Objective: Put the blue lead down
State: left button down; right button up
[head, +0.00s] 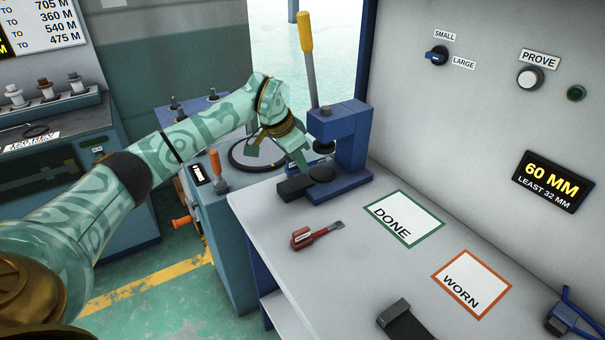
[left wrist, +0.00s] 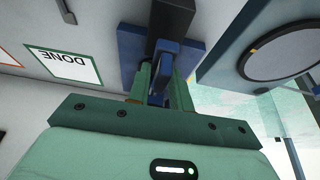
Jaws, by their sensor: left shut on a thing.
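My left gripper (head: 298,153) reaches in beside the blue press (head: 349,150) at the bench's far end. In the left wrist view, its two green fingers (left wrist: 162,90) are shut on a small blue piece, which I take as the blue lead (left wrist: 161,76). The fingers are over or close to the press's blue base (left wrist: 132,48). I cannot tell whether the lead touches the base. My right gripper is not seen.
A red-handled tool (head: 316,235) lies on the bench. The DONE card (head: 403,218) and WORN card (head: 471,284) lie to its right. A black object (head: 403,321) and a blue-wired item (head: 572,318) sit at the front. The press lever (head: 307,60) stands upright.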

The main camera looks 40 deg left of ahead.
pick_arm(q)
jog(key=shift+w+d, duration=0.15)
jog(key=shift+w, duration=0.2)
jog(key=shift+f, duration=0.35)
notch_tip(320, 180, down, 3)
jog(key=shift+f+b, duration=0.1)
jog(key=shift+b, duration=0.9)
jog(key=shift+r, duration=0.25)
jog(key=c, duration=1.3)
grip_release()
jog(key=shift+f, duration=0.1)
jog(key=shift+o, duration=0.2)
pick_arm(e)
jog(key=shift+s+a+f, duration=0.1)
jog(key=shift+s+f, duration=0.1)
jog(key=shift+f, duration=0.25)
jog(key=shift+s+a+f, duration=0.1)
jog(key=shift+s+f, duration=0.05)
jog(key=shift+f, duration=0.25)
pick_arm(q)
jog(key=p+v, duration=0.5)
jog(key=v, duration=0.7)
jog(key=shift+s, duration=0.15)
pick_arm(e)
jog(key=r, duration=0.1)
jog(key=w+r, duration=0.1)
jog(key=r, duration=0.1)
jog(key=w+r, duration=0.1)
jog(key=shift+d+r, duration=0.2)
